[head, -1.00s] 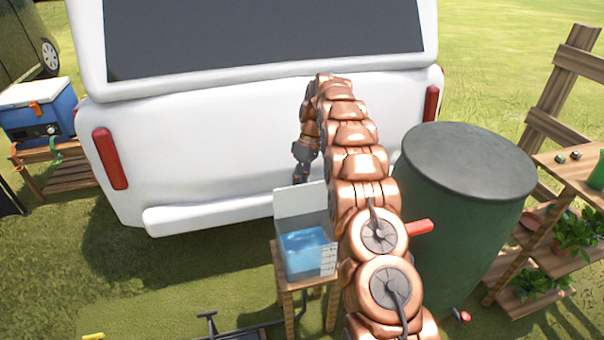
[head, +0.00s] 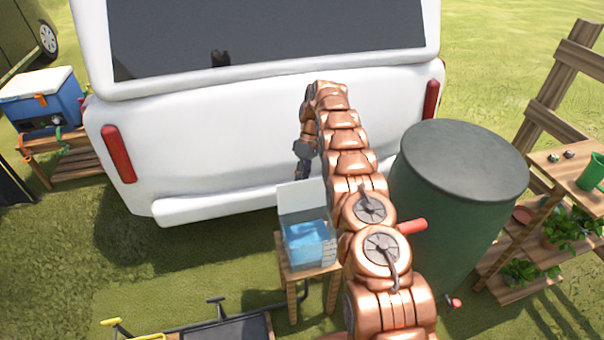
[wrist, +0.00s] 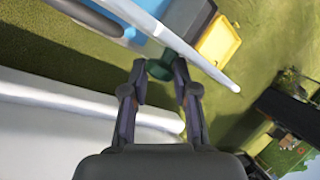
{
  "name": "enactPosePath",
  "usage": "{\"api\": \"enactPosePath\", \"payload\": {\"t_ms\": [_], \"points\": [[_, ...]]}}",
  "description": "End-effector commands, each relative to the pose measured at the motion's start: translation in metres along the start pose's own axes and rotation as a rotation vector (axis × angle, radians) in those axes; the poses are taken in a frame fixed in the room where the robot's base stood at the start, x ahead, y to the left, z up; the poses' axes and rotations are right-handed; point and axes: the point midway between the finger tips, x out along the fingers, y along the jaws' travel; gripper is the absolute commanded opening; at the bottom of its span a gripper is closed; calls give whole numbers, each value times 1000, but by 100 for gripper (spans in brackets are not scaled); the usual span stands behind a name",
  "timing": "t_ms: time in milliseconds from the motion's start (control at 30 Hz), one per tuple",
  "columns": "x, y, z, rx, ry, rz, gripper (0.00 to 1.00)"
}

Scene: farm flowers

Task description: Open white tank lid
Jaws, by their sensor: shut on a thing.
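The tank (head: 308,246) is a clear box with blue water on a small wooden stand. Its white lid (head: 301,199) stands raised, about upright, at the tank's back edge. My gripper (head: 301,176) is just behind the lid, its tips partly hidden by it. In the wrist view, my gripper (wrist: 161,72) has its fingers on either side of a small green piece (wrist: 159,68) by the lid's pale edge (wrist: 205,62). It is shut on that piece, which looks like the lid's handle. The lid's hinge is not clear.
A white vehicle (head: 220,140) stands close behind the tank and gripper. A green barrel (head: 445,230) is at right, near my arm. Wooden shelves (head: 575,175) with plants are further right. A blue cooler (head: 40,110) on a bench is at left.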

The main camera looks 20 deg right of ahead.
Motion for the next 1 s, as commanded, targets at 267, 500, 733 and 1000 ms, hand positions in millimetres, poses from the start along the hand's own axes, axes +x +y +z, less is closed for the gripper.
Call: {"api": "enactPosePath", "payload": {"t_ms": [267, 500, 733, 1000], "points": [[4, 7, 7, 18, -15, -3, 0], [4, 7, 7, 17, -15, -4, 0], [4, 6, 7, 17, -15, -4, 40], [2, 3, 4, 10, -14, 0, 56]]}}
